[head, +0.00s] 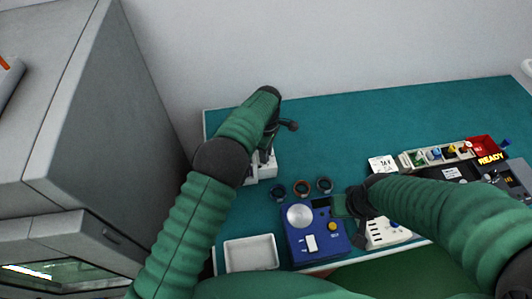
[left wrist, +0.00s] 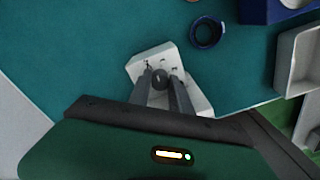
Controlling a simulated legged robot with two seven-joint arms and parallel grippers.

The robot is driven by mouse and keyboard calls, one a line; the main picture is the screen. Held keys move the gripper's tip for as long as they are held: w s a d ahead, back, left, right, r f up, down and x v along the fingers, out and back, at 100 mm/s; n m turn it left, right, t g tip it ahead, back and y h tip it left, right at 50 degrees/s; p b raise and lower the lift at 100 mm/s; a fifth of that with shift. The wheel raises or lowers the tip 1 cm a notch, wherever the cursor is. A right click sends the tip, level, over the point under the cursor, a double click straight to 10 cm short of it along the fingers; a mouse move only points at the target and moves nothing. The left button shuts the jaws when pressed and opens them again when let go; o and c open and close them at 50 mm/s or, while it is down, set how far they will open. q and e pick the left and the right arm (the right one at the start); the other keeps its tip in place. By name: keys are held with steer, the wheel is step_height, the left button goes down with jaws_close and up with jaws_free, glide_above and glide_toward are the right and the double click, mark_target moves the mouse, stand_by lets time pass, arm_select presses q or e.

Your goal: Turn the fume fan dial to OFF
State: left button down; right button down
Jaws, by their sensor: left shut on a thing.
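A white box (head: 265,172) with a dark round dial (left wrist: 159,76) stands near the left end of the teal table; the box also shows in the left wrist view (left wrist: 150,62). My left gripper (left wrist: 161,80) reaches down over the box, with its two fingers closed on either side of the dial. In the head view my left arm hides the dial and most of the box. The dial's pointer and markings are too small to read. My right gripper (head: 350,206) is beside a blue device (head: 300,243), its fingers mostly hidden by its own arm.
Several dark rings (head: 302,187) lie right of the white box. A white tray (head: 250,252) is at the front edge. A white power strip (head: 388,232), small parts and a red READY sign (head: 485,150) are at the right. A grey cabinet (head: 90,100) stands left. The back middle is clear.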

arm_select(q)
steer(key=shift+w+r+n, duration=0.15)
steer(key=shift+n, duration=1)
steer(key=shift+w+r+n, duration=0.1)
steer(key=shift+w+n, duration=0.05)
steer(key=shift+n, duration=1)
steer(key=c, duration=1.5)
jaws_free()
steer(key=o, duration=0.3)
steer(key=shift+f, duration=0.2)
steer(key=shift+s, duration=0.1)
